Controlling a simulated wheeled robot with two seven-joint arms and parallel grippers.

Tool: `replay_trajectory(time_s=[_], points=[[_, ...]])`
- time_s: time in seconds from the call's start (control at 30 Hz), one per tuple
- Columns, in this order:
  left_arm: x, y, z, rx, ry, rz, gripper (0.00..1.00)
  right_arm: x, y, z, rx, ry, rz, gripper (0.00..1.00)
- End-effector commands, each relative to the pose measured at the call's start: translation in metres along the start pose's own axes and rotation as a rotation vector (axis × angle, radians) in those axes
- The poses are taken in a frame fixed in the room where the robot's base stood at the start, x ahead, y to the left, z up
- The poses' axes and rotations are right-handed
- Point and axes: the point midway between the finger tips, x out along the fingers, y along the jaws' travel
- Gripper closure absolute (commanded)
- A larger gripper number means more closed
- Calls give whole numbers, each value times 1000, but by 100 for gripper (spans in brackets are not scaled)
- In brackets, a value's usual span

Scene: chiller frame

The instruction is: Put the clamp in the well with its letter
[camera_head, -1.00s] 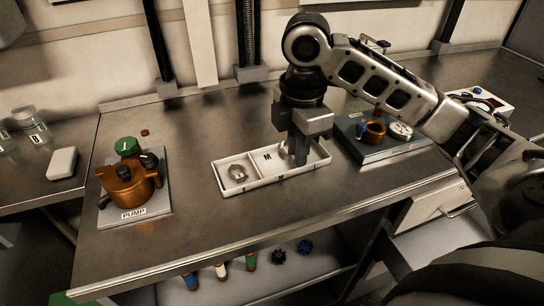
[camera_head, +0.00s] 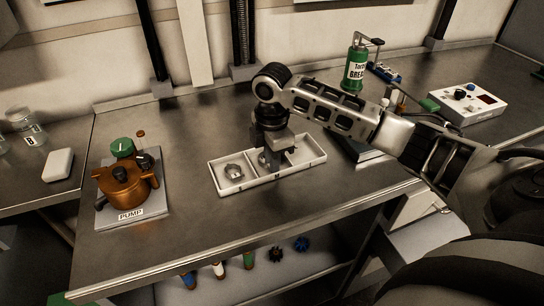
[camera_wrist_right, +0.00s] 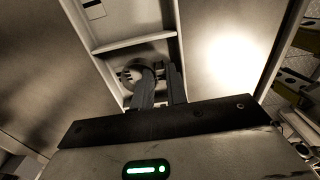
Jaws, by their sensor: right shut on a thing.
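The white tray (camera_head: 249,184) stands on the steel bench and is split into several wells. My right gripper (camera_head: 271,163) points down into the middle well and is shut on a grey part that looks like a clamp, mostly hidden by the fingers in the head view. In the right wrist view a dark round clamp (camera_wrist_right: 132,74) shows at the fingertips (camera_wrist_right: 160,80), between the tray walls. The right well (camera_head: 308,149) looks empty. The middle well's letter is covered, and no other letter is readable. My left gripper is not in view.
A copper pump (camera_head: 126,187) on a grey plate stands left of the tray. A green grease can (camera_head: 355,70) and a white control box (camera_head: 466,103) stand at the back right. Bench in front of the tray is clear.

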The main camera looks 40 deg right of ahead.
Motion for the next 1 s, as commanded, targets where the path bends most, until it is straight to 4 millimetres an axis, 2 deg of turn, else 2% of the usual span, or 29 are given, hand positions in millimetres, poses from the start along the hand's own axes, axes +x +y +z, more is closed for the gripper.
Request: replay_trajectory(time_s=[0.27,0.3,0.67,0.77,1.0], points=[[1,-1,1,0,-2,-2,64,3,0,0,0,0,0,100],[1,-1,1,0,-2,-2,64,3,0,0,0,0,0,76],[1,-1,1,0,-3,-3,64,-2,0,0,0,1,2,76],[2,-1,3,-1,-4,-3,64,-14,1,0,0,1,5,76],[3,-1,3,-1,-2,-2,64,-65,1,-1,0,2,6,76]])
